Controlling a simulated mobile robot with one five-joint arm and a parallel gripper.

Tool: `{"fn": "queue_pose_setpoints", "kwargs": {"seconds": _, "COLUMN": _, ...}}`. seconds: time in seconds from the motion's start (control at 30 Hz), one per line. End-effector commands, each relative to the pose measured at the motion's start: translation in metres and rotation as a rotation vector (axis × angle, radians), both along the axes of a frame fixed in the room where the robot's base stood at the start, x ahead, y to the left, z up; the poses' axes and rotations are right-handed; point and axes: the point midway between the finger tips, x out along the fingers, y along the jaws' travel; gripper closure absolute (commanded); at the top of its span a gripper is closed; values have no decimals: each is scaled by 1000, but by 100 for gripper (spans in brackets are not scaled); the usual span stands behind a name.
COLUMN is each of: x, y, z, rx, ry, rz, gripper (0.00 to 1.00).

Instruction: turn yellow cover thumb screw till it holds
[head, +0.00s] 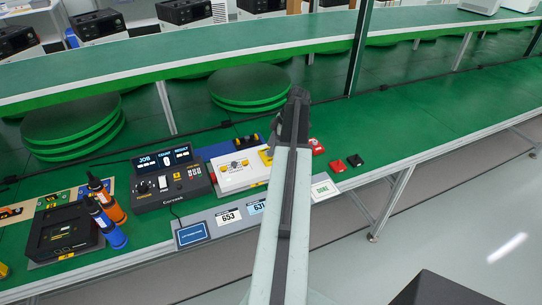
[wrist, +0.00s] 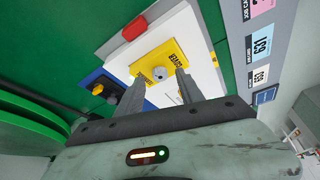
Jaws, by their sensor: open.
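The yellow cover (wrist: 148,57) lies on a white unit, with printed lettering along its edges. Its round grey thumb screw (wrist: 160,73) sits near the cover's middle. In the head view only a strip of the yellow cover (head: 265,157) shows beside my arm, and the screw is hidden there. My gripper (wrist: 160,79) is open, its two dark fingers pointing at the cover, one on each side of the screw in the picture. The gap between fingertips and screw is hard to judge. In the head view my gripper (head: 297,97) is mostly hidden by my own arm.
The white unit (head: 232,181) stands beside a black console (head: 171,188) with lit displays. A blue holder with knobs (wrist: 96,80) and a red piece (wrist: 134,28) flank the cover. Red and black blocks (head: 337,166) lie to the right. Further right the green table (head: 440,125) is clear.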

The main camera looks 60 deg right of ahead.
Motion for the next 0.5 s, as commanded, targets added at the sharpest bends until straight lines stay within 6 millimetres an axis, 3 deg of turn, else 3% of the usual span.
{"fn": "queue_pose_setpoints", "kwargs": {"seconds": 0.07, "x": 4, "y": 2, "z": -15, "rx": 0, "ry": 0, "rz": 1, "gripper": 56}}
{"fn": "queue_pose_setpoints", "kwargs": {"seconds": 0.33, "x": 5, "y": 3, "z": -14, "rx": 0, "ry": 0, "rz": 0, "gripper": 56}}
{"fn": "queue_pose_setpoints", "kwargs": {"seconds": 0.37, "x": 5, "y": 3, "z": -14, "rx": 0, "ry": 0, "rz": 0, "gripper": 59}}
{"fn": "queue_pose_setpoints", "kwargs": {"seconds": 0.5, "x": 5, "y": 3, "z": -14, "rx": 0, "ry": 0, "rz": -1, "gripper": 98}}
